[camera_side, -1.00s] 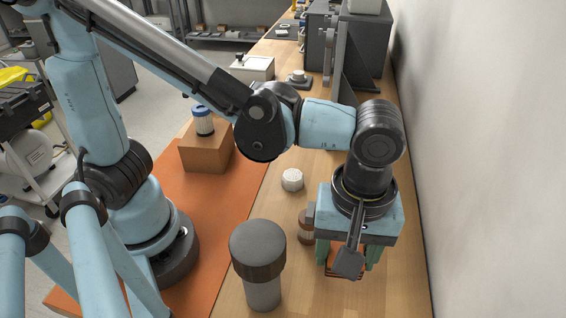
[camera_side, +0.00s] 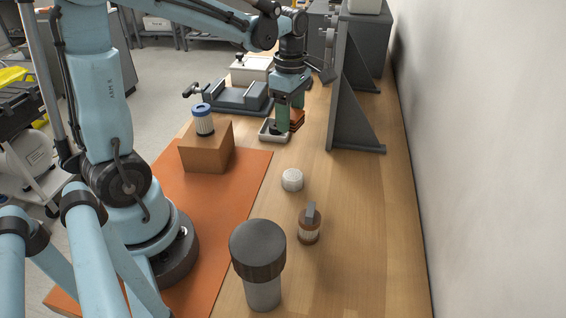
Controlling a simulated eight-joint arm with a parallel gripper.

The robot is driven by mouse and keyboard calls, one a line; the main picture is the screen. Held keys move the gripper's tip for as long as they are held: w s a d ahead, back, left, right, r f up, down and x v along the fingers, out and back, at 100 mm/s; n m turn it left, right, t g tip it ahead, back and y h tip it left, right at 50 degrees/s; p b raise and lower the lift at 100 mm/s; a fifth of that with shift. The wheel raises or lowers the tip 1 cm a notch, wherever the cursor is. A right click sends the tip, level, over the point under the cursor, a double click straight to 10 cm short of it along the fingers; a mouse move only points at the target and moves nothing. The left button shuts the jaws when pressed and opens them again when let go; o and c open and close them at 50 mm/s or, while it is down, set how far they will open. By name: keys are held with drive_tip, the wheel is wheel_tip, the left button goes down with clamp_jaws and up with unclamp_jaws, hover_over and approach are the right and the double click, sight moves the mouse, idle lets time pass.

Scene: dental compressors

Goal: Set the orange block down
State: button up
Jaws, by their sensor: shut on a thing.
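My gripper (camera_side: 291,118) points down at the back of the bench, with green fingers. It is shut on the orange block (camera_side: 297,121), which shows partly beside and behind the fingers. The block is just above or beside a small white tray (camera_side: 266,136) with a dark item in it. I cannot tell whether the block touches anything below it.
A grey vise (camera_side: 232,97) stands behind left of the gripper, and a dark angle plate (camera_side: 350,115) close to its right. A wooden block (camera_side: 207,158) carries a blue-topped filter (camera_side: 203,120).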

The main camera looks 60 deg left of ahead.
drive_tip(key=s+a+n, duration=0.2)
drive_tip(key=a+n, duration=0.1)
drive_tip(key=a, duration=0.6)
hover_over(237, 130)
drive_tip(key=f, duration=0.6)
drive_tip(key=shift+d+f, duration=0.2)
drive_tip(key=shift+f, duration=0.1)
drive_tip(key=shift+s+a+f, duration=0.1)
drive_tip(key=shift+a, duration=0.05)
drive_tip(key=shift+f, duration=2)
drive_tip(key=shift+f, duration=0.15)
drive_tip(key=o, duration=1.1)
drive_tip(key=shift+o, duration=0.2)
